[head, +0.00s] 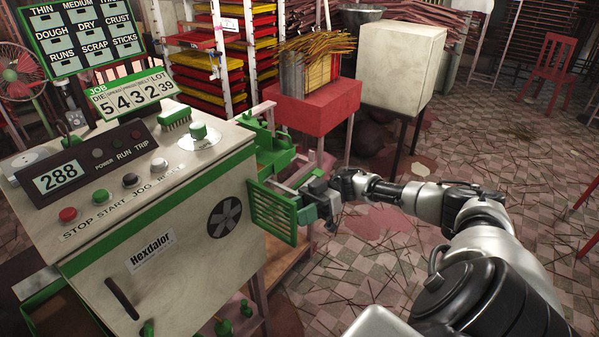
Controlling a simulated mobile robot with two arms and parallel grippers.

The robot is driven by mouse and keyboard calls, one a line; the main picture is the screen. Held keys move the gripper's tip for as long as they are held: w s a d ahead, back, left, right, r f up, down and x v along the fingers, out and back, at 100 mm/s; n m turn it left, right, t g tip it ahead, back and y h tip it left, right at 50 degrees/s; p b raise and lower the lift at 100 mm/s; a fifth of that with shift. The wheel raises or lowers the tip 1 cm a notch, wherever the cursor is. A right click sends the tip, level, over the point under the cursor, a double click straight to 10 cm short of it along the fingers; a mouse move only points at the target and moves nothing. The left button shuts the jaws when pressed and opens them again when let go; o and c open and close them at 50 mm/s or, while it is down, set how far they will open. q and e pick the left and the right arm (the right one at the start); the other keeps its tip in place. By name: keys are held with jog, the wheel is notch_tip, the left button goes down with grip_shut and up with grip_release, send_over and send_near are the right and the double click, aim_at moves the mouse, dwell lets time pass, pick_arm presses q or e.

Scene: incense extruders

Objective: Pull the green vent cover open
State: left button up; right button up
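The green vent cover (272,211) is a slatted panel at the right side of the cream Hexdalor machine (165,235). It stands out past the machine's front right edge, with its slats facing me. My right gripper (312,207) reaches in from the right and is at the cover's right edge, by a small green block there. The fingertips overlap this edge, and I cannot tell whether they are closed on it. What lies behind the cover is hidden. My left gripper is not in view.
The machine's top has a display reading 288, several buttons and a green brush (174,117). Green machine parts (272,150) sit just behind the cover. A red block (313,105) with incense sticks and a cream box (401,68) stand beyond. The floor at right is open, littered with sticks.

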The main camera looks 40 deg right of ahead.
jog(key=shift+o, duration=0.5)
jog(key=shift+w+f, duration=0.1)
jog(key=shift+f, duration=0.1)
jog(key=shift+a, duration=0.1)
jog(key=s+d+b, duration=0.1)
jog(key=d+b, duration=0.2)
jog(key=d, duration=0.7)
jog(key=shift+s+d+b, duration=0.15)
jog(key=shift+d+b, duration=0.2)
jog(key=shift+d, duration=0.05)
jog(key=shift+f, duration=0.1)
